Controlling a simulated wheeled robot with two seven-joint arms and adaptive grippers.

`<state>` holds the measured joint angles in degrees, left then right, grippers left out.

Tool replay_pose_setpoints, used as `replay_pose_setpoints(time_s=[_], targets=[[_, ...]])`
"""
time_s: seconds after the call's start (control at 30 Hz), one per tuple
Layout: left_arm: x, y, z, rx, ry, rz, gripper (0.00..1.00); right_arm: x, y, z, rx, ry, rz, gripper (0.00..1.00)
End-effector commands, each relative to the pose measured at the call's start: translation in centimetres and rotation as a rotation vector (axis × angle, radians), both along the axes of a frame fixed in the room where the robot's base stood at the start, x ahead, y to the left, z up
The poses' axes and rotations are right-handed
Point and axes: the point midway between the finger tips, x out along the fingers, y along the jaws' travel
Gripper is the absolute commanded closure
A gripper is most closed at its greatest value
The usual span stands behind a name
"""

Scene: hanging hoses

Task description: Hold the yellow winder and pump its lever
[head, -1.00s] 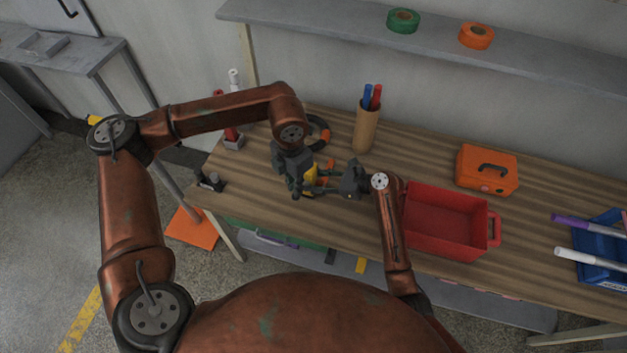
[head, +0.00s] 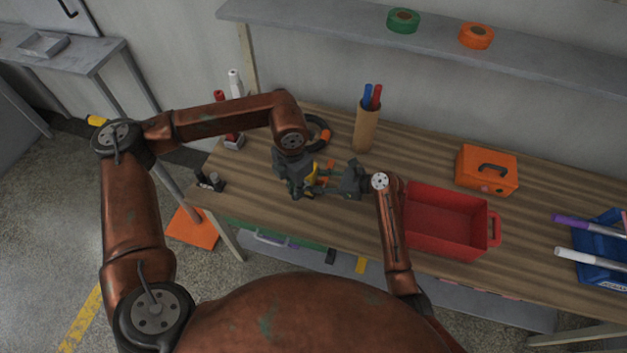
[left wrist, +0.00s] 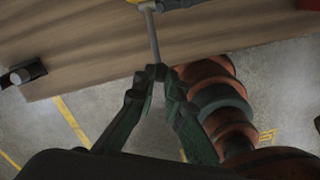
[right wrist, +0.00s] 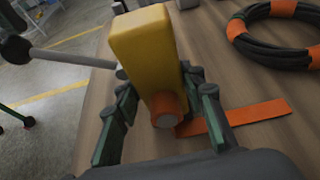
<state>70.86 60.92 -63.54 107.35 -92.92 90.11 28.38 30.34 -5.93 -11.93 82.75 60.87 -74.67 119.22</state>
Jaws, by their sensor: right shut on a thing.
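The yellow winder (right wrist: 150,50) fills the middle of the right wrist view, with an orange round end (right wrist: 166,108) between the fingers of my right gripper (right wrist: 166,100). My right gripper is shut on it; in the head view the winder (head: 312,175) shows small between both grippers. Its thin grey lever (right wrist: 75,60) sticks out to the left. In the left wrist view the lever (left wrist: 153,38) runs down to the fingertips of my left gripper (left wrist: 160,72). Those tips are close together at the lever's end; whether they clamp it is hidden.
A black coiled hose with orange bands (right wrist: 275,38) and an orange strip (right wrist: 245,116) lie on the wooden bench. A red bin (head: 447,222) stands right of my right arm. A pen holder (head: 366,128) stands behind the grippers; an orange case (head: 487,168) is farther right.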

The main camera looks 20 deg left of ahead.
Motion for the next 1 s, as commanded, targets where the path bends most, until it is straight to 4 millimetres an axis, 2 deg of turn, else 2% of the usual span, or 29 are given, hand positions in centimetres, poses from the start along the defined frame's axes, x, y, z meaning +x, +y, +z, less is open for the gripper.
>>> replay_pose_setpoints(time_s=[0.27, 0.6, 1.0], targets=[[-0.1, 0.1, -0.6, 0.002, 0.000, 0.001, 0.90, -0.1, 0.0, -0.1, -0.001, 0.002, 0.001, 0.96], [-1.0, 0.2, -2.5, 0.003, -0.001, 0.002, 0.90, -0.1, 0.0, -0.1, -0.001, 0.002, 0.001, 0.96], [-1.0, 0.2, -2.7, 0.003, -0.001, 0.002, 0.90, -0.1, 0.0, -0.1, -0.001, 0.002, 0.001, 0.96]])
